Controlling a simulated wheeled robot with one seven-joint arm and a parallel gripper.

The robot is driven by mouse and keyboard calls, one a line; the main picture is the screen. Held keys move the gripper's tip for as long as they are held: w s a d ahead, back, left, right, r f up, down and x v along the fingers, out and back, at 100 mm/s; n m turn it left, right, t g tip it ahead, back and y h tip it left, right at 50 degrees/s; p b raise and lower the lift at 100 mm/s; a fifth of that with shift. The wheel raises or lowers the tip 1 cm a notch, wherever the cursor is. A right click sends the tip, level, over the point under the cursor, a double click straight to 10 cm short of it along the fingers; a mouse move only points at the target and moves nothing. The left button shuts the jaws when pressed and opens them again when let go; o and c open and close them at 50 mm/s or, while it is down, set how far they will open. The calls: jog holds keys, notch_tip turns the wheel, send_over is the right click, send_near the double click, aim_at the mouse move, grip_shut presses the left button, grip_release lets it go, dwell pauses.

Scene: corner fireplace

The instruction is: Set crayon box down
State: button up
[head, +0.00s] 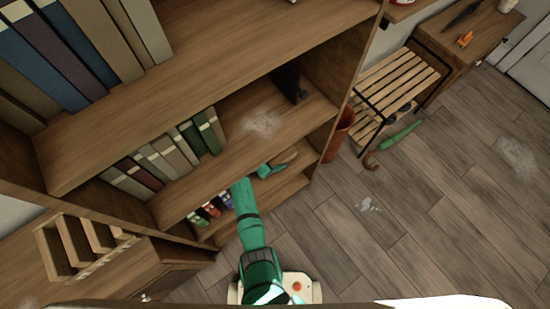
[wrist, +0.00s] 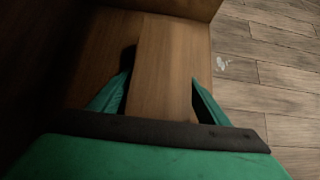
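My gripper (head: 277,166) reaches into a low compartment of the wooden bookcase in the head view, to the right of a row of small coloured books. In the head view the box is hardly distinguishable.
Small coloured books (head: 211,209) stand left of my gripper on the low shelf. Grey-green books (head: 170,157) and a dark object (head: 288,82) are on the shelf above. A reddish bin (head: 340,134) and slatted rack (head: 400,82) stand right. Open floor (head: 430,220) lies right of the bookcase.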

jog(key=shift+o, duration=0.5)
jog(key=shift+r, duration=0.2)
jog(key=v, duration=1.2)
jog(key=shift+s+f, duration=0.1)
